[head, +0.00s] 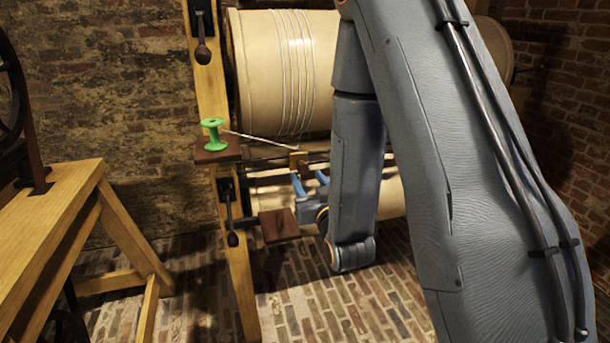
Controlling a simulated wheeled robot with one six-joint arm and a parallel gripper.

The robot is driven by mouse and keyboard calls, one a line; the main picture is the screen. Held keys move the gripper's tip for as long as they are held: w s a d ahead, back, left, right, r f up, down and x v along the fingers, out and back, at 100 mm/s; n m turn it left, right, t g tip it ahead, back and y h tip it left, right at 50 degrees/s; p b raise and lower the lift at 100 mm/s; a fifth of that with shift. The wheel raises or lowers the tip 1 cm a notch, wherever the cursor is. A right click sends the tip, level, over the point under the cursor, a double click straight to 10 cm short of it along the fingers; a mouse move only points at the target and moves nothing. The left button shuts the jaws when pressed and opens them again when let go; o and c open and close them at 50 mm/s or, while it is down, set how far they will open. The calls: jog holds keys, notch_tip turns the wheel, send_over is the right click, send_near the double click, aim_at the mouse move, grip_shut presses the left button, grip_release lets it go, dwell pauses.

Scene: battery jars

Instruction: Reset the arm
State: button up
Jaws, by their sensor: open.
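My gripper (311,186) is at the end of my blue-grey arm, in the middle of the head view. Its two blue fingers point up and are apart. They are just below a small wooden block (298,159) on a horizontal rod in front of the large cream drum. I cannot tell whether the fingers touch the block or rod. My arm comes down from the top right and hides part of the drum and rod.
The cream drum (262,75) carries several wire turns. A wooden post (238,285) holds a dark shelf with a green spool (213,133), and a lower dark red shelf (279,225) near my gripper. A wooden trestle (45,225) stands at left. The brick floor between is clear.

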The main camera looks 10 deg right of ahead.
jog(key=shift+s, duration=0.35)
jog(key=s+d+r+g+h+p, duration=0.1)
jog(key=s+r+g+p, duration=0.2)
jog(key=s+g, duration=1.5)
jog(key=s+p, duration=0.4)
jog(key=s, duration=0.6)
jog(key=shift+d+r+m+p, duration=0.15)
jog(key=shift+d+m+p, duration=0.15)
jog(key=shift+c, duration=0.2)
dwell(0.4)
